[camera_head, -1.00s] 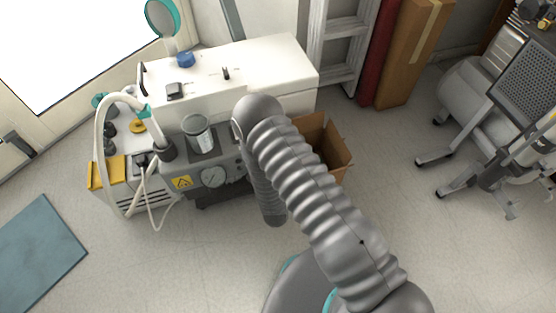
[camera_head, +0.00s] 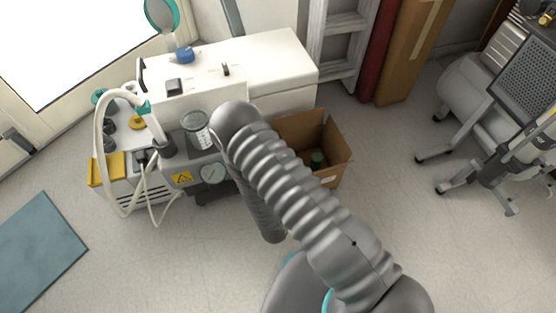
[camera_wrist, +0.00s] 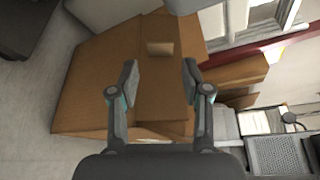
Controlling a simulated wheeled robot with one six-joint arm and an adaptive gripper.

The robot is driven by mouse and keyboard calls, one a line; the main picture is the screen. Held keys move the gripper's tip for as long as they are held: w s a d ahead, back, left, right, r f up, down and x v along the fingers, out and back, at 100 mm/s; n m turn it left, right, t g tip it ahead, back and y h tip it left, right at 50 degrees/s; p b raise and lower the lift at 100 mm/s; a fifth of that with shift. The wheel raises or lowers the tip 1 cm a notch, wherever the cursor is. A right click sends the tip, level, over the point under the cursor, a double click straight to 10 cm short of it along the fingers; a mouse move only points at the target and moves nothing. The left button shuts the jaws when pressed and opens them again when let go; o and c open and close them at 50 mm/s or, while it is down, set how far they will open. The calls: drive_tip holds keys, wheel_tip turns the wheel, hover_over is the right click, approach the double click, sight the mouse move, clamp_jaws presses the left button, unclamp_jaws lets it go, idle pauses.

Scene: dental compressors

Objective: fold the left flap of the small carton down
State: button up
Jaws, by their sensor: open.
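The small carton (camera_head: 333,163) is brown and stands open on the floor to the right of the grey and white compressor unit. Its right and back sides show in the head view; my arm covers its left part, so the left flap is not clear there. A dark green item (camera_head: 317,158) shows inside. In the wrist view brown cardboard (camera_wrist: 90,95) fills the middle, with a paler rectangular patch on it; I cannot tell which panel is the left flap. My gripper (camera_wrist: 160,75) is open, with cardboard behind the gap between its fingers and nothing held.
The compressor unit (camera_head: 272,62) with hoses and a gauge stands left of the carton. Behind are a grey ladder (camera_head: 340,40), a red roll (camera_head: 377,50) and a tall cardboard box (camera_head: 408,50). A wheeled stand (camera_head: 490,165) is at right. Floor in front is clear.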

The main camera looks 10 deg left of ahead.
drive_tip(key=shift+v, duration=2.75)
